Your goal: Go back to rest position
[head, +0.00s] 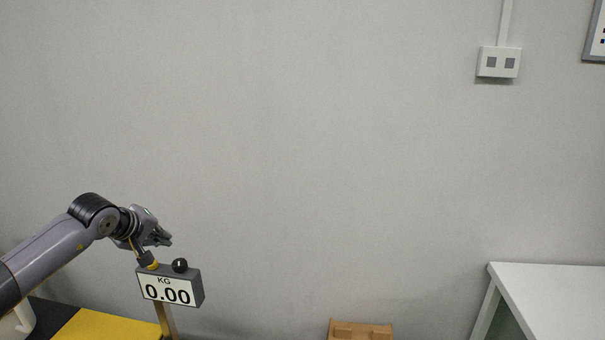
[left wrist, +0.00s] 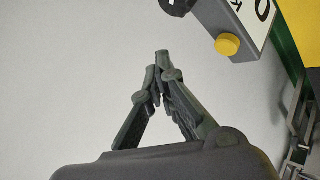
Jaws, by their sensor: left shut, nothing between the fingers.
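My left arm reaches in from the left in the head view. My left gripper (head: 166,240) is raised just above and behind the scale display. In the left wrist view the left gripper (left wrist: 162,58) has its fingertips together, with nothing between them and the grey wall behind. My right gripper is in neither view.
A scale display (head: 170,287) reading 0.00 KG stands on a post very close to my left gripper; its corner with a yellow knob (left wrist: 228,45) shows in the left wrist view. A yellow surface (head: 108,327) lies below. A white table (head: 550,295) stands right, a wooden object (head: 360,330) bottom middle.

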